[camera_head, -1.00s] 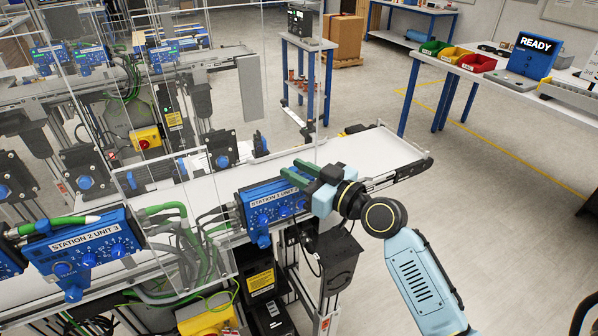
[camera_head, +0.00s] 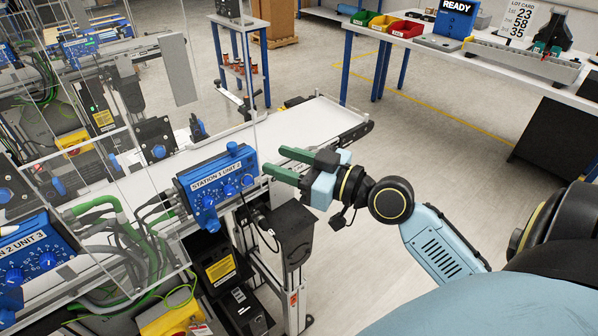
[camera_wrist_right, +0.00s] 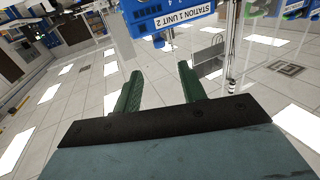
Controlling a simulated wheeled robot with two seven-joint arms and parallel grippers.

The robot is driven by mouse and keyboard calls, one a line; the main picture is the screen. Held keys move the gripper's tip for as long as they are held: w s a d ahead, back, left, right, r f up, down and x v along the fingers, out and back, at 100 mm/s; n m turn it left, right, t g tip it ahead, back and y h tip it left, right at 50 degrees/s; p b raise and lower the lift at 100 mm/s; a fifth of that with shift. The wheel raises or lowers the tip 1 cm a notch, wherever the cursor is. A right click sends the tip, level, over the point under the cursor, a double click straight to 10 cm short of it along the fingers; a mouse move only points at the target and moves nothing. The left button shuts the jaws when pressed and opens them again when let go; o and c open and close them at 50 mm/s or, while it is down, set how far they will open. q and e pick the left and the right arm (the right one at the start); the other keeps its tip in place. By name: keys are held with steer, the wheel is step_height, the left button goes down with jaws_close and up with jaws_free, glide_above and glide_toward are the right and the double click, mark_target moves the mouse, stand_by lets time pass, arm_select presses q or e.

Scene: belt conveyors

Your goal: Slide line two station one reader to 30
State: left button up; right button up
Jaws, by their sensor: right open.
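The blue box labelled "STATION 1 UNIT 2" (camera_head: 218,184) sits on the near edge of the front conveyor, with several dials on its face. A blue knob (camera_head: 232,148) stands on its top edge and another hangs below it. Its label also shows upside down at the top of the right wrist view (camera_wrist_right: 185,17). My right gripper (camera_head: 280,163) is open and empty just right of the box, its green fingers pointing left toward it. In the right wrist view both fingers (camera_wrist_right: 160,78) are spread with nothing between them. My left gripper is out of view.
A clear guard panel (camera_head: 130,190) stands left of the box, with green and grey cables behind it. The white belt (camera_head: 305,122) is empty to the right. A black box (camera_head: 287,230) hangs below. A table with bins (camera_head: 407,29) and a lot card stands behind.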

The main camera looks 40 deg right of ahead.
steer(key=shift+b+v, duration=0.35)
steer(key=shift+v, duration=1.1)
steer(key=w+d+f+m+g+h+b, duration=0.1)
steer(key=d+f+m+h, duration=0.15)
steer(key=f, duration=0.75)
steer(key=w+d+f+m+g+h+b, duration=0.1)
steer(key=d+f+m+h, duration=0.15)
steer(key=f, duration=0.85)
steer(key=s+d+f+g+h, duration=0.1)
steer(key=s+f+g, duration=0.1)
steer(key=f, duration=0.7)
steer(key=s+d+f+g+h, duration=0.1)
steer(key=s+f+g, duration=0.15)
steer(key=f, duration=0.65)
steer(key=s+a+f+g+b, duration=0.1)
steer(key=s+a+f+g, duration=0.15)
steer(key=s+f, duration=0.65)
steer(key=s+a+f+g+b, duration=0.1)
steer(key=s+a+f+g, duration=0.15)
steer(key=s+f, duration=0.6)
steer(key=s+a+f+n+g+b, duration=0.1)
steer(key=s+a+f+g, duration=0.3)
steer(key=s+f, duration=0.7)
steer(key=s+a+n, duration=0.1)
steer(key=s, duration=0.2)
steer(key=shift+s+a+n, duration=0.25)
steer(key=shift+s+n, duration=0.05)
steer(key=shift+s, duration=0.05)
